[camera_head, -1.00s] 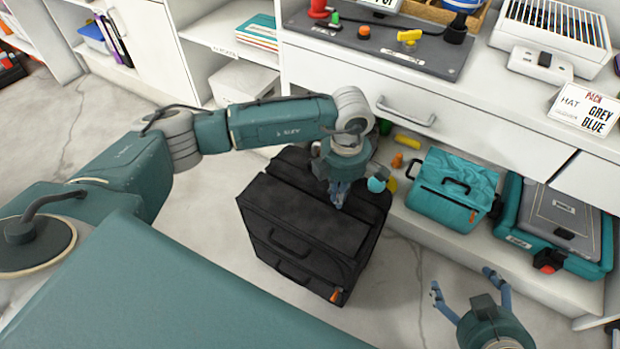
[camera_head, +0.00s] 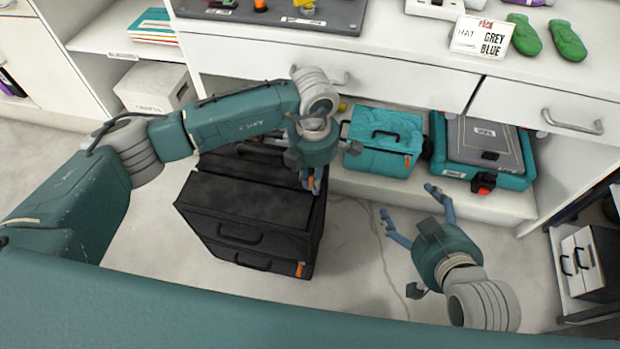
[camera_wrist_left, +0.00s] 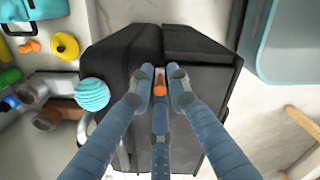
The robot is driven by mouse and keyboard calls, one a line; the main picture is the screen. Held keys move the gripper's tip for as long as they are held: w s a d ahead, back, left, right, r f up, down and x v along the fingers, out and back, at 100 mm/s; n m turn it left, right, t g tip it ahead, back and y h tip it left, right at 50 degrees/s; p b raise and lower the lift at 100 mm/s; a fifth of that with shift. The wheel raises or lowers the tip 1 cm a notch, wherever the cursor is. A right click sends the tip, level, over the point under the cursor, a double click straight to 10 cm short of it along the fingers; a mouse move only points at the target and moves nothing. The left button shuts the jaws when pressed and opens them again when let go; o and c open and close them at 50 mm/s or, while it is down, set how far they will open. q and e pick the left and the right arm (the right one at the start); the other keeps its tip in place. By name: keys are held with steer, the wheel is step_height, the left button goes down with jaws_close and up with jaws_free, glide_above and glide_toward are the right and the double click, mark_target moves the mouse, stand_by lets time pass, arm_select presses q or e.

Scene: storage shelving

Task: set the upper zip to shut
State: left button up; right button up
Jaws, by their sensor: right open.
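A black bag (camera_head: 247,205) stands on the floor in the head view, with two handles on its front face. An orange pull (camera_head: 300,269) hangs low at its front right corner. My left gripper (camera_head: 313,182) is at the bag's upper right edge, fingers close together. An upper orange zip pull (camera_wrist_left: 160,87) sits between those fingers in the left wrist view, and they look shut on it. The fingers and arm hide much of the upper zip line, so I cannot tell how far it is closed. My right gripper (camera_head: 408,212) is open and empty, right of the bag.
A turquoise soft bag (camera_head: 385,140) and a teal case (camera_head: 485,150) lie on the low shelf behind. A striped cyan ball (camera_wrist_left: 92,94) and small coloured items are beside the bag. A white drawer unit (camera_head: 400,70) stands above.

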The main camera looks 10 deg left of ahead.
arm_select(q)
steer(key=shift+o, duration=0.8)
steer(key=shift+d, duration=0.15)
steer(key=shift+r, duration=0.3)
step_height(320, 180, up, 11)
steer(key=shift+r, duration=0.2)
steer(key=shift+s, duration=0.1)
